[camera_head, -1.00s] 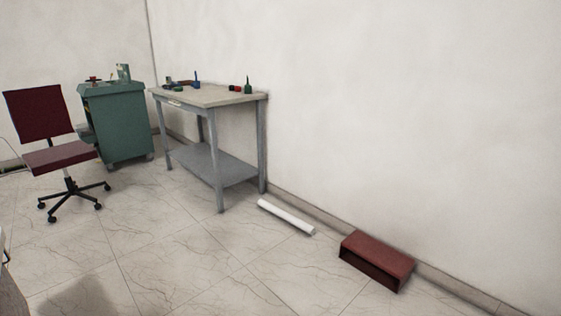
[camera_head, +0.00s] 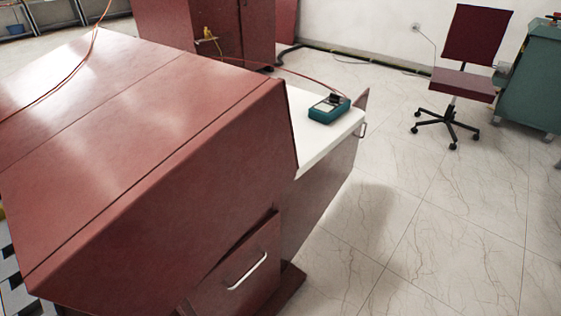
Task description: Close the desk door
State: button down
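The desk is a large dark-red console (camera_head: 150,140) that fills the left of the view. A white worktop (camera_head: 310,150) extends from its far side. A red door (camera_head: 240,268) with a white bar handle (camera_head: 246,270) is at the console's lower near end. The door's lower part is cut off by the picture edge, and I cannot tell how far it stands open. A small piece of another red panel (camera_head: 361,108) with a handle (camera_head: 363,130) shows at the worktop's far right end. My gripper is not in view.
A teal meter box (camera_head: 329,109) with an orange cable sits on the worktop. A red swivel chair (camera_head: 463,85) and a green cabinet (camera_head: 530,80) stand at the right. Red cabinets (camera_head: 190,30) stand behind. The tiled floor (camera_head: 430,230) at the lower right is clear.

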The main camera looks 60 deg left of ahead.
aim_at(304, 201)
jog(key=u, duration=1.7)
jog(key=i+l+z, duration=0.25)
jog(key=i, duration=0.45)
jog(key=i+z, duration=0.2)
jog(key=i, duration=0.5)
jog(key=i+l+u, duration=0.1)
jog(key=i+u, duration=0.15)
jog(key=i, duration=0.15)
jog(key=i+l+u, duration=0.5)
jog(key=i, duration=0.25)
jog(key=j, duration=0.1)
